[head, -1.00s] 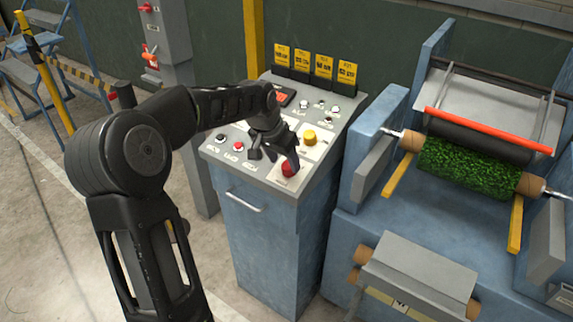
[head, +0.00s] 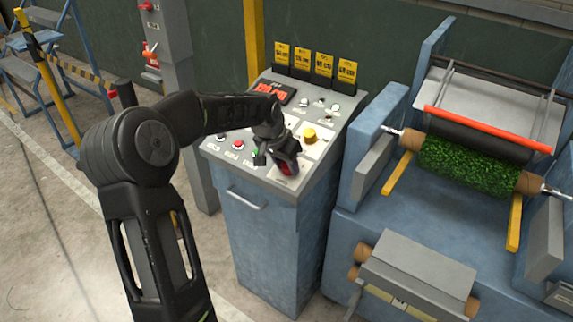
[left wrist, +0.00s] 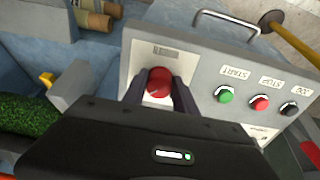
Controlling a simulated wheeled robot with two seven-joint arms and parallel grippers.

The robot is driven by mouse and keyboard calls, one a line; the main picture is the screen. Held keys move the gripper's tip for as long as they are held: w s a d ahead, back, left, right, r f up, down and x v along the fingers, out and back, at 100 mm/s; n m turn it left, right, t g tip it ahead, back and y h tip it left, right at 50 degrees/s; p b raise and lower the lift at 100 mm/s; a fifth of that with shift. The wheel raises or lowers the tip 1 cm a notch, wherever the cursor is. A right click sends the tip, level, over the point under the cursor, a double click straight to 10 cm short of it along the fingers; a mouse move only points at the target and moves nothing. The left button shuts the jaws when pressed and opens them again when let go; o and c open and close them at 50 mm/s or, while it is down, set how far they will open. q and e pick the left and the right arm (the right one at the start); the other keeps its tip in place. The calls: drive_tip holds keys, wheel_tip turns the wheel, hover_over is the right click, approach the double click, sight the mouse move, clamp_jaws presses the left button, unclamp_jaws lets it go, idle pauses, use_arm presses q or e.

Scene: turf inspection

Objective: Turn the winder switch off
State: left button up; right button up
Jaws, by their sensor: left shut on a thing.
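A red switch knob (left wrist: 159,82) sits on a white labelled plate near the front right corner of the sloped console top (head: 327,129). Its label is too small to read. In the left wrist view the knob lies between the two dark fingers of my left gripper (left wrist: 158,92), which is shut on it. In the head view my left gripper (head: 287,162) comes down over the red knob (head: 289,169) and hides part of it. My right gripper does not show.
Green (left wrist: 226,95), red (left wrist: 261,102) and black (left wrist: 290,107) buttons stand beside the knob. A yellow mushroom button (head: 310,136) is just behind it. A red digital display (head: 273,92) is farther back. The turf roll machine (head: 440,220) stands close on the right.

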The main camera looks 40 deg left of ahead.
use_arm(q)
clamp_jaws()
drive_tip(key=shift+d+f+n+b, duration=0.1)
drive_tip(key=shift+n+b, duration=1.25)
drive_tip(key=shift+n, duration=0.15)
drive_tip(key=n+b, duration=0.2)
drive_tip(key=n, duration=0.2)
drive_tip(key=shift+w+n, duration=0.1)
drive_tip(key=shift+n, duration=0.2)
drive_tip(key=n+b, duration=0.1)
drive_tip(key=n, duration=0.3)
drive_tip(key=shift+d+n+y, duration=0.1)
drive_tip(key=shift+n+y, duration=0.2)
drive_tip(key=n, duration=0.5)
drive_tip(key=shift+w+r+n+g, duration=0.1)
drive_tip(key=shift+r+n+g, duration=0.1)
drive_tip(key=shift+n+g, duration=0.15)
drive_tip(key=shift+n, duration=0.25)
